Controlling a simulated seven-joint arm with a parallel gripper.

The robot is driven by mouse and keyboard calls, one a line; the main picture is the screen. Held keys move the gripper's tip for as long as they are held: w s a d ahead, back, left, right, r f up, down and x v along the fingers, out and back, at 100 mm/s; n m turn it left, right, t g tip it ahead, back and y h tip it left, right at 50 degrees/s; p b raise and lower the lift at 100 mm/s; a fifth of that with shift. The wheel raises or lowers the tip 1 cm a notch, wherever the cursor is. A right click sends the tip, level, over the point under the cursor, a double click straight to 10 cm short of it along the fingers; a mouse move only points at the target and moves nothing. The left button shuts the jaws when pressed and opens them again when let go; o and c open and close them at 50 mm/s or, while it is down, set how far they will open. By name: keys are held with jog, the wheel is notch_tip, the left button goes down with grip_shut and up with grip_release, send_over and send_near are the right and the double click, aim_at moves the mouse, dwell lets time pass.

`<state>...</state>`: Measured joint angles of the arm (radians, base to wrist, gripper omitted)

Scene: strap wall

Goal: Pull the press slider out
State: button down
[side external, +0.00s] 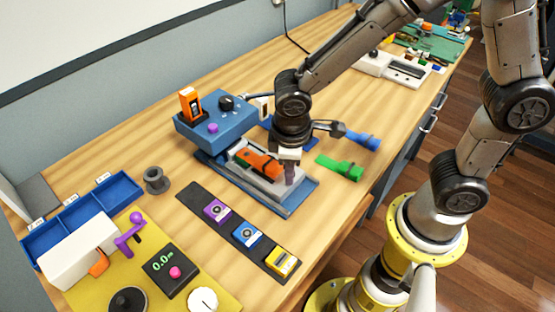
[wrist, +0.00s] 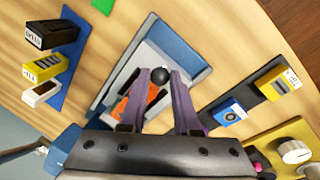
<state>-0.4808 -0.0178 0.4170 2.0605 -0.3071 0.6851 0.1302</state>
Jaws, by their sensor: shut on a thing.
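The blue press (side external: 215,122) stands at the back, with a black dial and an orange block on top. Its pale grey slider (side external: 302,182) sits on a blue base (side external: 290,208) in front of the press body. An orange piece with some green (side external: 258,161) lies in the slider; it also shows orange in the wrist view (wrist: 122,107). A round black knob (wrist: 160,75) is at the slider's front end. My gripper (wrist: 161,78) is shut on this knob, one purple-grey finger on each side. In the side view my gripper (side external: 289,178) points down at the slider's front, hiding the knob.
A green clip (side external: 340,168) and a blue clip (side external: 362,139) lie to the right. A dark strip (side external: 230,228) with purple, blue and yellow blocks lies in front of the press. A yellow panel (side external: 195,275) and blue bin (side external: 85,215) are at left.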

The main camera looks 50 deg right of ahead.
jog(key=s, duration=0.7)
jog(key=shift+s, duration=0.3)
jog(key=c, duration=0.6)
grip_release()
jog(key=shift+c, duration=0.2)
notch_tip(320, 180, up, 14)
jog(key=s+a, duration=0.1)
jog(key=a, duration=0.1)
jog(key=shift+s+a+f, duration=0.15)
jog(key=shift+s+f, duration=0.05)
jog(key=shift+s, duration=0.05)
